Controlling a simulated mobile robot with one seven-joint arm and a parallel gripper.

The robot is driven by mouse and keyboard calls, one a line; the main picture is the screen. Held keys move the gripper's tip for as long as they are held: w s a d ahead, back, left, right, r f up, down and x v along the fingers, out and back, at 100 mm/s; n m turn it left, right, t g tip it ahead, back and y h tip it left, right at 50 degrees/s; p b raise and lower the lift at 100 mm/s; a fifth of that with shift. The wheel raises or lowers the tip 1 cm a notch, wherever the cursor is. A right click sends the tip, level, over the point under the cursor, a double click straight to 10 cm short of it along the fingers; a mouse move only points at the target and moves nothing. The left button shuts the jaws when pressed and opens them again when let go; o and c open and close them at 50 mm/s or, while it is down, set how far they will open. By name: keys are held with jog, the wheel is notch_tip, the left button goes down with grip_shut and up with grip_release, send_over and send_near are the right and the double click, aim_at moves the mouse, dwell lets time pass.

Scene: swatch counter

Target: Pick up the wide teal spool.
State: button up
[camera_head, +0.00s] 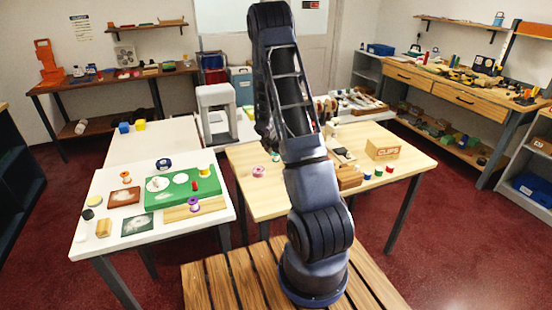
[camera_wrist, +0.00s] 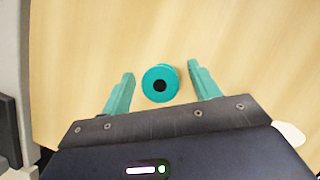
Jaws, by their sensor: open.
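The wide teal spool (camera_wrist: 161,84) stands on the pale wooden table, seen from above in the wrist view with its dark centre hole showing. My gripper (camera_wrist: 160,72) is open, with one teal finger on each side of the spool. Gaps show between the spool and both fingers, and it is not gripped. In the head view a small teal shape (camera_head: 275,157) shows left of my arm on the wooden table; I cannot tell whether it is the spool or a fingertip. The rest of my gripper is hidden there.
A pink spool (camera_head: 258,171) stands on the wooden table left of my arm. A cardboard box marked CLIPS (camera_head: 382,149) and small coloured spools stand to the right. A white object (camera_wrist: 290,133) shows at the wrist view's right edge. The wood around the teal spool is clear.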

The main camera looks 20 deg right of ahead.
jog(key=c, duration=1)
jog(key=shift+r, duration=0.1)
jog(key=shift+c, duration=0.2)
